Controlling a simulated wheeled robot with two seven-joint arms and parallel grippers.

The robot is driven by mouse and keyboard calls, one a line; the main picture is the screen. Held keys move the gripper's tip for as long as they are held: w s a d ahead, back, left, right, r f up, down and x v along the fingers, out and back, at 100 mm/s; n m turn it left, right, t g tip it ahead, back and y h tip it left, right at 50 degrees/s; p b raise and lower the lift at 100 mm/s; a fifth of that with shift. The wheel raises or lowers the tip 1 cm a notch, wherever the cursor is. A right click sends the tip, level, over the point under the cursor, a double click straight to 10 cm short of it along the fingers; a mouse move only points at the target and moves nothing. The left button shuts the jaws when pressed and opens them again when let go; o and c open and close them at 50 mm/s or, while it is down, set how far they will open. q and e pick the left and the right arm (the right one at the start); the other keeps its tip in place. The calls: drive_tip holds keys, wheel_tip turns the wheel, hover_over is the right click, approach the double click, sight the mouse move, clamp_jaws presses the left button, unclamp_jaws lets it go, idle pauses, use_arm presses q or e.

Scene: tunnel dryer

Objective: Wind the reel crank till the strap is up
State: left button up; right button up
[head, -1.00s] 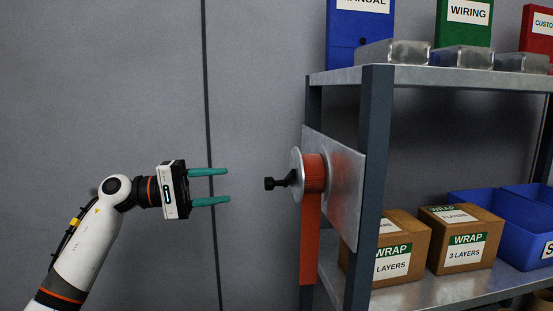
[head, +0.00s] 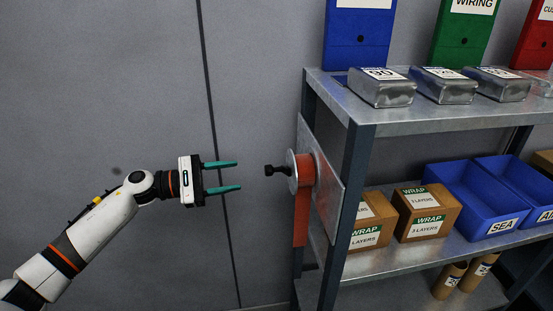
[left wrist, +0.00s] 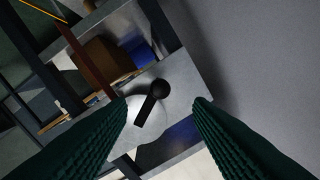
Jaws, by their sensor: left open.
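The reel (head: 303,170) is mounted on a metal plate (head: 326,182) at the left end of the shelf unit. Its black crank (head: 275,170) sticks out to the left, with the knob toward my gripper. The orange strap (head: 301,217) hangs down from the reel; its lower end is not clear. My left gripper (head: 239,176) is open and empty, to the left of the crank and apart from it, with its teal fingers pointing at it. In the left wrist view the crank (left wrist: 152,102) shows between the two fingers. My right gripper is not in view.
The shelf unit's dark post (head: 345,205) stands just right of the plate. Wrap boxes (head: 426,212) and blue bins (head: 474,203) sit on the lower shelf. The space left of the reel is clear, before a grey wall.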

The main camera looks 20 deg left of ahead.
sight(277, 169)
use_arm(q)
drive_tip(key=p+x, duration=0.3)
drive_tip(key=x, duration=0.8)
drive_tip(key=shift+w+d, duration=0.1)
drive_tip(key=shift+w, duration=0.1)
drive_tip(key=shift+w+d, duration=0.2)
drive_tip(key=shift+d, duration=0.05)
drive_tip(key=shift+c, duration=0.2)
clamp_jaws()
